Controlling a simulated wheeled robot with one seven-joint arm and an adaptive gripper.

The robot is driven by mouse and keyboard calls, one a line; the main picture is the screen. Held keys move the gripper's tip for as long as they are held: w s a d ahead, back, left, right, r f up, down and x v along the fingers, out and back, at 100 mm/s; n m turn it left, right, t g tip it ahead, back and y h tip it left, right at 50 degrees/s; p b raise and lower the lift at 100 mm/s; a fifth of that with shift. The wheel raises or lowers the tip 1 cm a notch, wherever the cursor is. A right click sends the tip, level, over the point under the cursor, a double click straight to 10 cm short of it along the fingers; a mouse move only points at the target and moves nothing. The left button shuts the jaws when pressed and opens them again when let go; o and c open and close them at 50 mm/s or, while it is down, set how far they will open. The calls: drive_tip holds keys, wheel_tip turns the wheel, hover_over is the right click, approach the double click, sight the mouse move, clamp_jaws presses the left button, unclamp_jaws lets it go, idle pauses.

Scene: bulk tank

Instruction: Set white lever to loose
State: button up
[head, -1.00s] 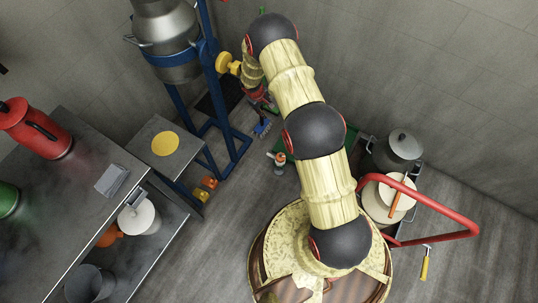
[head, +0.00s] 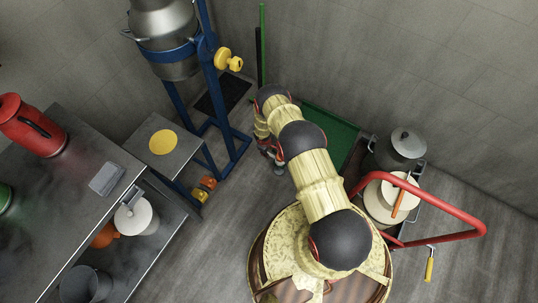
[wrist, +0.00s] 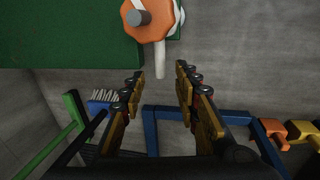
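In the wrist view, the white lever (wrist: 160,58) points straight down below an orange round knob (wrist: 136,17) with a grey centre, beside a green panel (wrist: 75,35). A white curved part shows to the knob's right. My gripper (wrist: 160,74) is open, with its fingers on either side of the lever's lower end. A gap shows on both sides of the lever; I cannot tell its depth relative to the fingertips. In the head view, my gripper (head: 268,149) is low beside a green surface (head: 332,136), and the lever cannot be made out there.
A blue frame (head: 240,146) holds a metal vessel (head: 165,25) and a yellow knob (head: 228,60). Orange and yellow blocks (wrist: 283,132) and a blue brush (wrist: 101,103) lie beyond the fingers. A red rail (head: 440,240) and a lidded pot (head: 403,147) stand right.

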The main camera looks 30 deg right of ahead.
drive_tip(key=shift+w+d+f+b, duration=0.15)
drive_tip(key=shift+f+b, duration=0.2)
drive_tip(key=shift+f, duration=0.4)
drive_tip(key=shift+d+f+b, duration=0.1)
drive_tip(key=shift+f+b, duration=0.2)
drive_tip(key=shift+f, duration=0.4)
drive_tip(key=shift+w+d+f+b, duration=0.15)
drive_tip(key=shift+f+b, duration=0.2)
drive_tip(key=shift+f, duration=0.4)
drive_tip(key=c, duration=0.3)
drive_tip(key=c, duration=0.4)
clamp_jaws()
